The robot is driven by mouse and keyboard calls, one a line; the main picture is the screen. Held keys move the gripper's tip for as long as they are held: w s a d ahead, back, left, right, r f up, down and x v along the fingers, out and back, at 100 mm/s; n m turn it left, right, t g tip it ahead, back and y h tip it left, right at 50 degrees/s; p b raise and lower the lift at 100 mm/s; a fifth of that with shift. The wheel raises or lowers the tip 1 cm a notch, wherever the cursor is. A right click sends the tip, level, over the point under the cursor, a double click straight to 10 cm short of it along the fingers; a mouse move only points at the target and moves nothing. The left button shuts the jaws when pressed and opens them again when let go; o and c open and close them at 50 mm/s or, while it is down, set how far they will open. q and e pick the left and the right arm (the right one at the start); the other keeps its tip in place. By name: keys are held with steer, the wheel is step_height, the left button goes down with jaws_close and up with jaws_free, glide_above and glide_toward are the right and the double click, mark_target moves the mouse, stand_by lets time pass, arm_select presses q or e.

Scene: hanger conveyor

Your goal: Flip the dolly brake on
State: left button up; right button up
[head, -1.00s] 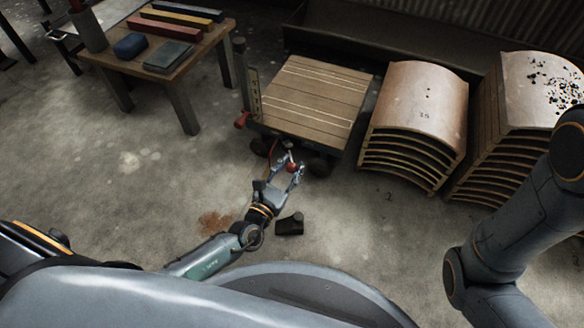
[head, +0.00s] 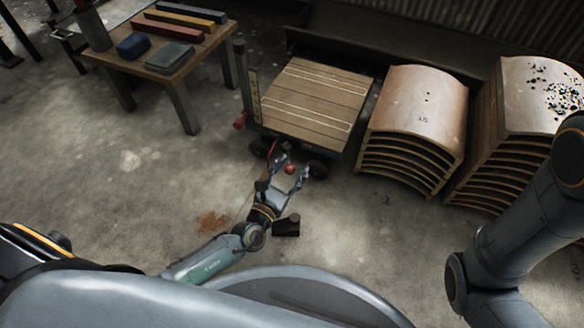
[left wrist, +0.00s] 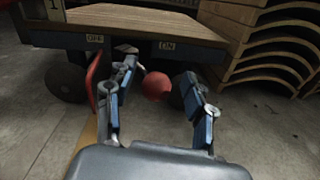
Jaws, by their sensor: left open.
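The dolly (head: 312,95) has a plank deck and a dark frame with wheels. In the left wrist view its front edge (left wrist: 125,27) carries an OFF label (left wrist: 95,38) at left and an ON label (left wrist: 167,46) at right. A red ball knob (left wrist: 157,86) shows below the edge, nearer the ON label; it also shows in the head view (head: 290,169). My left gripper (head: 293,164) is open at the dolly's near side. In the left wrist view its fingers (left wrist: 158,74) frame the knob from both sides, with gaps visible. The knob's stem is hidden. My right gripper is out of view.
A red curved part (left wrist: 96,75) stands left of the fingers, near a wheel. Curved wooden stacks (head: 415,110) stand right of the dolly. A worktable (head: 165,60) stands at left. A small black object (head: 287,226) lies on the floor near my left wrist. The floor at left is clear.

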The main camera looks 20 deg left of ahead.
arm_select(q)
steer(key=shift+a, duration=0.1)
steer(key=shift+s, duration=0.25)
steer(key=s, duration=0.4)
steer(key=s+a, duration=0.1)
steer(key=s, duration=0.2)
stand_by(0.5)
